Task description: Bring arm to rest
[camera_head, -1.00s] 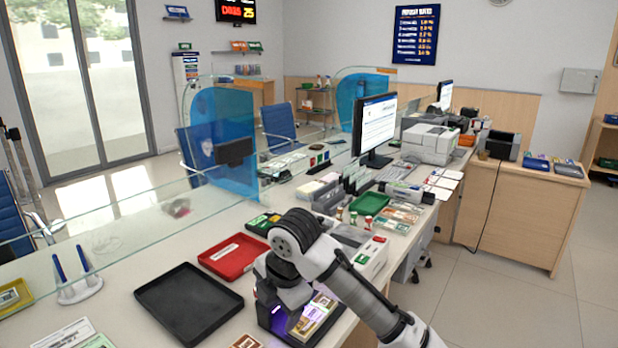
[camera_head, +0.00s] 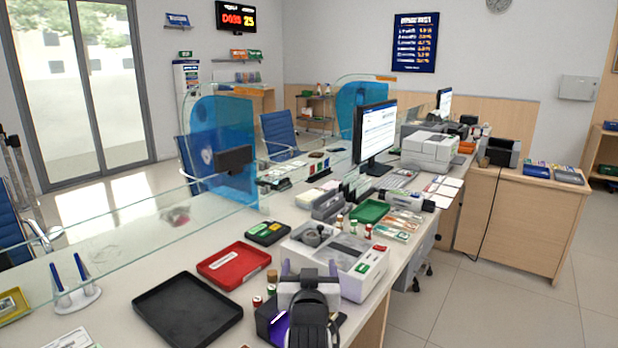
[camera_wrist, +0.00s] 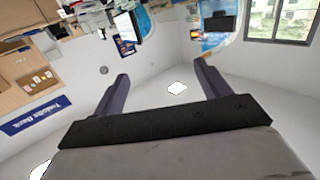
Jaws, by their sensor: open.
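My gripper (camera_head: 309,267) is raised above the near edge of the counter, low in the head view, fingers pointing up and away. Its two purple-grey fingers stand wide apart. In the wrist view my gripper (camera_wrist: 160,80) is open with nothing between the fingers, only the pale room surface and a white patch behind. My forearm and wrist (camera_head: 309,310) fold in at the bottom of the head view. They cover part of a dark purple-lit device (camera_head: 268,318) on the counter.
A black tray (camera_head: 188,310) and a red tray (camera_head: 234,266) lie left of my gripper. A grey-white counting machine (camera_head: 345,262) stands close behind and right of it. A glass screen (camera_head: 120,230) runs along the counter's left. Open floor (camera_head: 490,300) lies to the right.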

